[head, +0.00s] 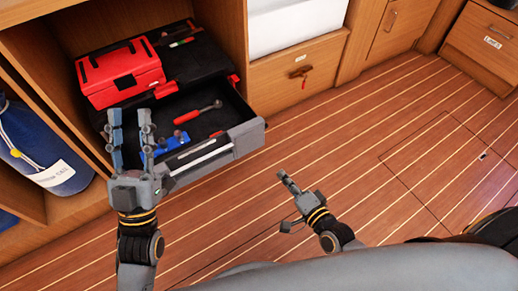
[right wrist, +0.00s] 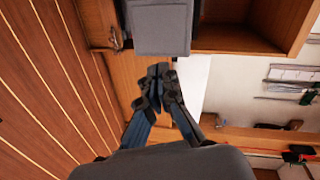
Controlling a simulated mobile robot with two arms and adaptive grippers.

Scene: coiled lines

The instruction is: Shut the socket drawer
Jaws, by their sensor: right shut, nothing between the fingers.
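The socket drawer (head: 244,137) is a dark drawer with a grey front, pulled out of a black tool chest (head: 193,62) in a wooden cabinet. A red-handled ratchet (head: 197,113) and blue pieces (head: 172,141) lie in it. My left gripper (head: 131,125) is open, fingers apart, by the drawer's left front corner; I cannot tell whether it touches. My right gripper (head: 286,178) is shut and empty, in front of and to the right of the drawer front, apart from it. Its closed fingers also show in the right wrist view (right wrist: 161,78).
A red toolbox (head: 119,74) sits on top of the chest. A blue bag (head: 45,150) stands at left. A wooden drawer (head: 292,83) with a red-brown handle is to the right. The striped wooden floor (head: 370,140) is clear.

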